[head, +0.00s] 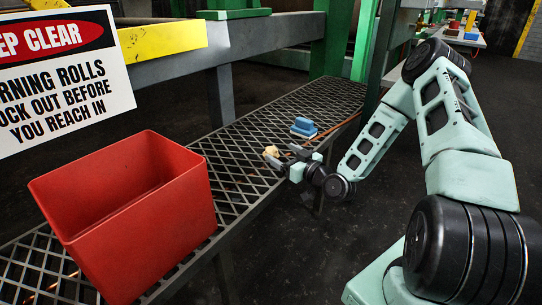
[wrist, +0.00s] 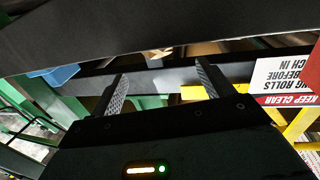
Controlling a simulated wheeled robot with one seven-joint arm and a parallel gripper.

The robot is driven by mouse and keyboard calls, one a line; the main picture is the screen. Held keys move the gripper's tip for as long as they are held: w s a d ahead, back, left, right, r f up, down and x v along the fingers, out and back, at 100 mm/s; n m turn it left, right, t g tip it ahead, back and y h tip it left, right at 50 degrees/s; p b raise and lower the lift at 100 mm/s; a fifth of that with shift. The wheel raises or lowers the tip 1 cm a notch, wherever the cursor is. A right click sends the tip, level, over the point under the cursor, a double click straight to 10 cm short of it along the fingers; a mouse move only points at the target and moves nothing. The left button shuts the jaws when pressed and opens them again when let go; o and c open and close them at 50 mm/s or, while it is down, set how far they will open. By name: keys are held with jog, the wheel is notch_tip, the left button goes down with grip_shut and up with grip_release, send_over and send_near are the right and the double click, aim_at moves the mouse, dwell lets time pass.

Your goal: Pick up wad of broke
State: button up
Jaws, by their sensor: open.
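The wad of broke is a small, pale tan, crumpled lump (head: 271,151) on the metal grating in the head view. My gripper (head: 282,154) is low over the grating, right beside the wad, with its fingertips pointing toward it. In the wrist view my gripper (wrist: 160,82) has its two ridged fingers spread apart, with nothing clearly held. A small tan patch (wrist: 157,53) shows past the fingers there, but I cannot tell whether it is the wad. Whether the wad lies between the fingertips is unclear.
A red open bin (head: 185,222) stands on the grating (head: 238,150) at the left. A blue block-like object (head: 303,127) lies beyond my gripper. A warning sign (head: 62,75) and grey machine beam (head: 268,38) border the back. Dark floor lies in front.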

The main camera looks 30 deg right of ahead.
aim_at(277, 152)
jog(key=w+b, duration=0.1)
jog(key=w, duration=0.1)
jog(key=w+f, duration=0.1)
jog(key=shift+w+a+b, duration=0.2)
jog(key=shift+w+b, duration=0.15)
jog(key=shift+w, duration=0.05)
jog(key=shift+w+a+r, duration=0.1)
jog(key=shift+w+r, duration=0.05)
jog(key=shift+w, duration=0.45)
jog(key=c, duration=1.1)
jog(key=shift+o, duration=0.2)
notch_tip(277, 152, up, 10)
jog(key=p, duration=0.4)
